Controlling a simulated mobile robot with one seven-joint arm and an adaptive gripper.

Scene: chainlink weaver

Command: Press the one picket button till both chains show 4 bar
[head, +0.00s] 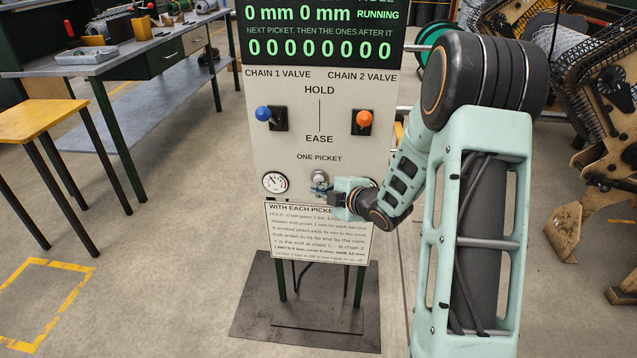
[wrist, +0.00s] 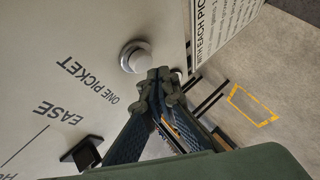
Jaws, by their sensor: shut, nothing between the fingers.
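The ONE PICKET button (head: 320,176) is a round metal button low on the pale panel (head: 285,150). It also shows in the wrist view (wrist: 134,55). My gripper (head: 318,190) is shut and empty, its tips just beside the button; I cannot tell whether they touch it. The left gauge (head: 275,182) is too small to read; the right gauge (head: 362,181) is mostly hidden behind my gripper. The screen (head: 318,32) reads 0 mm, 0 mm, RUNNING, above a row of zeros. The blue chain 1 valve (head: 263,113) and orange chain 2 valve (head: 364,118) sit between HOLD and EASE.
An instruction plate (head: 318,232) slants out below the button, close to my gripper. A yellow stool (head: 38,119) and a workbench (head: 120,62) stand on the left. Machinery (head: 600,120) stands on the right. The floor in front at left is clear.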

